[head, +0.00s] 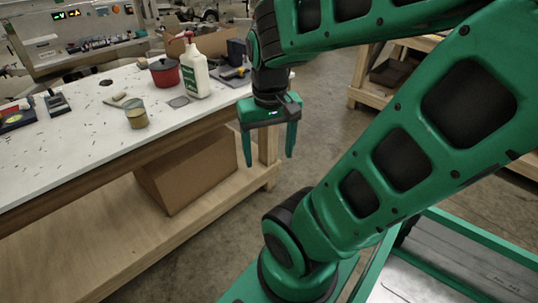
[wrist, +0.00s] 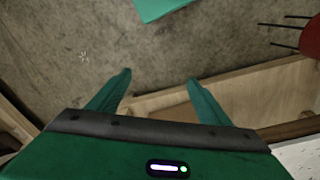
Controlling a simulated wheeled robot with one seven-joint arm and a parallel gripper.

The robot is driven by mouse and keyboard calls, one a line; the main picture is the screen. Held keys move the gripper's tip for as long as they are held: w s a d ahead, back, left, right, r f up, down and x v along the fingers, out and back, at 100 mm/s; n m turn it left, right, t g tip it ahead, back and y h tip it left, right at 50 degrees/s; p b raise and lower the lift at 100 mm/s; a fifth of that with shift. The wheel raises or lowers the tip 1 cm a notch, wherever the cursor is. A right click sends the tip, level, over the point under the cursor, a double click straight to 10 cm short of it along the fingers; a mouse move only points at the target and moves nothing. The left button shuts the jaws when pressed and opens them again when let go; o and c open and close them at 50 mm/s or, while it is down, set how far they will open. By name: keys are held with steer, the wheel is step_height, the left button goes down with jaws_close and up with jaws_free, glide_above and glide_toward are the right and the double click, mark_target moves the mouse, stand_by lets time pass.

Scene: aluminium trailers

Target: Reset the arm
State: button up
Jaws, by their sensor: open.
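My gripper (head: 269,146) is green, with its two fingers pointing down and spread apart. In the head view it hangs just off the right end of the white-topped workbench (head: 75,125), and nothing is between its fingers. In the wrist view my gripper (wrist: 158,88) is also open and empty, over bare concrete floor and a wooden part of the bench. My green arm reaches in from the upper right and is bent.
On the bench stand a white bottle (head: 195,72), a red pot (head: 164,72) and a small jar (head: 136,115). A cardboard box (head: 188,172) sits on the bench's lower shelf. A wooden rack (head: 362,85) stands behind, with open floor between.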

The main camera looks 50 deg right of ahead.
steer(key=shift+s+a+r+y, duration=0.2)
steer(key=shift+s+a, duration=0.15)
steer(key=shift+s, duration=0.25)
steer(key=shift+s+a+r+y, duration=0.1)
steer(key=shift+s+a+y, duration=0.15)
steer(key=shift+s, duration=0.3)
